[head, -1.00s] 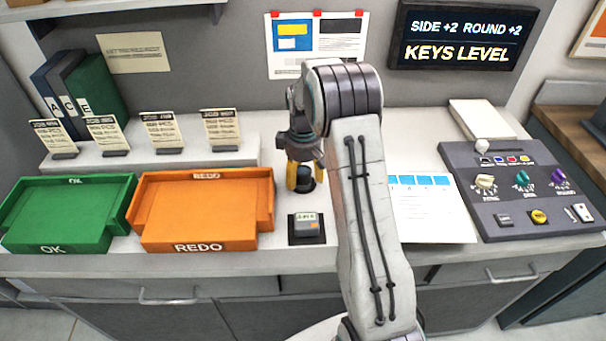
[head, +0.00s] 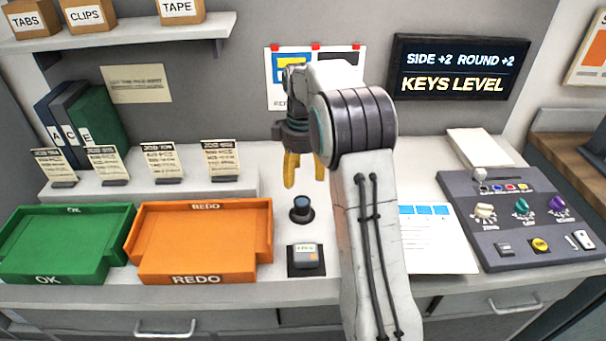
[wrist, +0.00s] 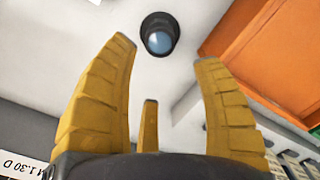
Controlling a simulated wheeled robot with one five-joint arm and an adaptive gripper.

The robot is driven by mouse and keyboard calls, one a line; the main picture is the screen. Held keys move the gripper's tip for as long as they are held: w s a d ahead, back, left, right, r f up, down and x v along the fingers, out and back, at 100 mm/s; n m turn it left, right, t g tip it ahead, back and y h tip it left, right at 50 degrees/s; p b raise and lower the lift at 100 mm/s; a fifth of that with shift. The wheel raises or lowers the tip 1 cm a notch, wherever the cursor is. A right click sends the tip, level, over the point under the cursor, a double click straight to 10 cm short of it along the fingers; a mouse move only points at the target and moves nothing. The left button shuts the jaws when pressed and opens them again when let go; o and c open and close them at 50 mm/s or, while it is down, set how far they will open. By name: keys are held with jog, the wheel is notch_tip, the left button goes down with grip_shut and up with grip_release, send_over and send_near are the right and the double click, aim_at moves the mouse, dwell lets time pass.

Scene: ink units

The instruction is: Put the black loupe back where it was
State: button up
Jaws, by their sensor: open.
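The black loupe (head: 302,209) stands upright on the light counter, between the orange REDO tray and my arm, just behind a small grey device on a black pad. Its bluish lens faces up. In the wrist view the loupe (wrist: 158,35) lies beyond the fingertips, apart from them. My gripper (head: 304,184) has yellow fingers pointing down, above and behind the loupe. In the wrist view my gripper (wrist: 165,65) has its fingers spread with nothing between them.
The orange REDO tray (head: 200,278) and green OK tray (head: 50,279) stand at left, both empty. The small device (head: 306,256) sits in front of the loupe. A printed sheet (head: 437,240) and a control panel (head: 535,252) are at right. Cards stand on a ledge behind the trays.

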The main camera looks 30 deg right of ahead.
jog(key=s+a+r+m+t, duration=0.1)
jog(key=s+a+r, duration=0.25)
jog(key=s, duration=0.25)
jog(key=s+a+r+m+t, duration=0.1)
jog(key=s+a+r, duration=0.2)
jog(key=s+r, duration=0.3)
jog(key=s+a+f+m+t, duration=0.1)
jog(key=s+a+f, duration=0.1)
jog(key=s, duration=0.6)
jog(key=s+a+f+m+t, duration=0.1)
jog(key=s+a+f, duration=0.1)
jog(key=s, duration=0.6)
jog(key=shift+s, duration=0.15)
jog(key=shift+d+f, duration=0.1)
